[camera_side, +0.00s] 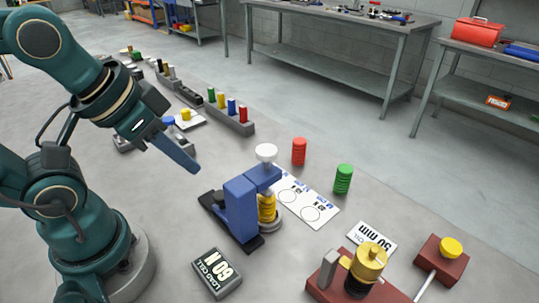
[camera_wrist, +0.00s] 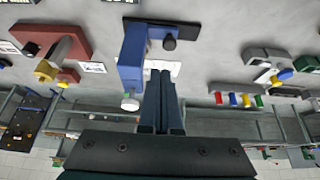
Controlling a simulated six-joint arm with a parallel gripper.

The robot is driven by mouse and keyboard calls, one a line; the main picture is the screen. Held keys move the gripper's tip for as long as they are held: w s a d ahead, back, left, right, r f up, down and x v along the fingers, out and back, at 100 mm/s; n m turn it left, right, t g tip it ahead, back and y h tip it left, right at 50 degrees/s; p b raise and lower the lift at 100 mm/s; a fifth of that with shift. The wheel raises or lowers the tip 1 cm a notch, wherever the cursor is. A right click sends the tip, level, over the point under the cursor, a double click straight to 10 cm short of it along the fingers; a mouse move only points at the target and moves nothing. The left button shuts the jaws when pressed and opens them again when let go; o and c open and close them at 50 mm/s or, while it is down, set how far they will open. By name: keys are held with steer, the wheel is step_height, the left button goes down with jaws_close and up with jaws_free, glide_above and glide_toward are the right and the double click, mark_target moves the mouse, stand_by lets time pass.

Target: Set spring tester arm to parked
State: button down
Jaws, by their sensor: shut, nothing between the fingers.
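The spring tester (camera_side: 240,207) stands on a black base as an upright blue block. Its short blue arm (camera_side: 263,178) carries a white knob (camera_side: 266,152) and reaches over a yellow spring (camera_side: 266,210) on a grey seat. In the wrist view the blue tester (camera_wrist: 131,55) and its white knob (camera_wrist: 130,102) are just left of my fingers. My gripper (camera_side: 195,169) is shut and empty, above the table and left of the tester, apart from it. In the wrist view its fingers (camera_wrist: 162,78) lie together.
A red springs (camera_side: 299,152) and a green one (camera_side: 343,180) stand behind a white card (camera_side: 305,200). A red fixture (camera_side: 350,280) with a yellow top sits right. A rack of coloured pegs (camera_side: 230,115) stands behind.

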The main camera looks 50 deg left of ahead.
steer(key=c, duration=1.5)
jaws_free()
steer(key=shift+c, duration=0.2)
steer(key=o, duration=1)
steer(key=shift+r, duration=0.3)
step_height(320, 180, up, 4)
steer(key=shift+r, duration=0.1)
steer(key=m+g, duration=0.6)
steer(key=m, duration=0.3)
glide_toward(220, 194)
steer(key=f, duration=0.8)
steer(key=shift+s+f, duration=0.2)
steer(key=shift+f, duration=0.1)
jaws_close()
